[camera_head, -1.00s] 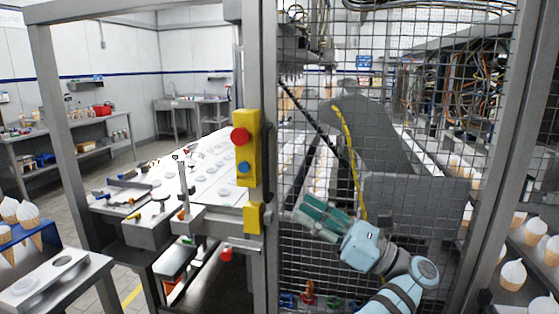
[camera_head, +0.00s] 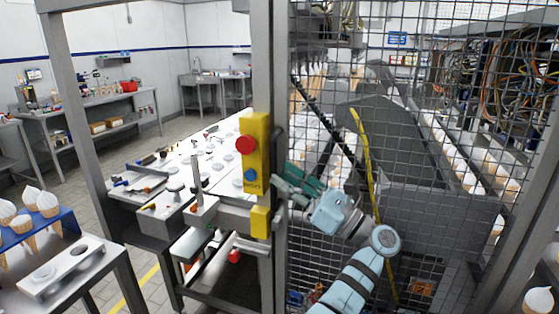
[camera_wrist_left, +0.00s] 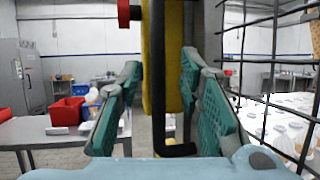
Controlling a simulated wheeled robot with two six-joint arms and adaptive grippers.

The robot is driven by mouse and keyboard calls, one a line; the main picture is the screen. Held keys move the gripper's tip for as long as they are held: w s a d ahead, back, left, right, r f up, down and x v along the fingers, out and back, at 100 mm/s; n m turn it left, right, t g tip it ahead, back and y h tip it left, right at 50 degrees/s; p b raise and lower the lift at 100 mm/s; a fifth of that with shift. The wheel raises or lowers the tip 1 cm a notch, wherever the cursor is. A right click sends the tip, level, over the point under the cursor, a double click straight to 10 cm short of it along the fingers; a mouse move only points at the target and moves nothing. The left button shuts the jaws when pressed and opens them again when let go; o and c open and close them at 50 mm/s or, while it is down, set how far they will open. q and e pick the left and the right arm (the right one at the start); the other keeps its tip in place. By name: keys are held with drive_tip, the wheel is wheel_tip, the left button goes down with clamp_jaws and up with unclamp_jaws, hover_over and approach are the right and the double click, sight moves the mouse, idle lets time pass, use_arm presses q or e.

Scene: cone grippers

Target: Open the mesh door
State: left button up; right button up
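The mesh door (camera_head: 420,150) is a grey wire grid in a metal frame on the right of the head view, and it looks shut against the post. A black handle (camera_head: 278,160) stands on the door's left edge, beside a yellow switch box. In the left wrist view the handle (camera_wrist_left: 176,150) shows as a black bar between my fingers. My left gripper (camera_head: 281,188) has green-padded fingers and is at the handle's lower end. It is open in the left wrist view (camera_wrist_left: 160,75), with a finger on either side of the handle. Contact cannot be told. My right gripper is out of view.
The yellow switch box (camera_head: 254,150) has a red and a blue button and sits on the metal post. A conveyor table (camera_head: 215,165) lies left of the post. A stand with ice cream cones (camera_head: 42,232) is at the far left. Floor shows at the left.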

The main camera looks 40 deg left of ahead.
use_arm(q)
drive_tip(key=x, duration=0.2)
drive_tip(key=shift+s+a+r, duration=0.15)
drive_tip(key=shift+a+r, duration=0.05)
drive_tip(key=shift+f, duration=0.1)
drive_tip(key=c, duration=0.8)
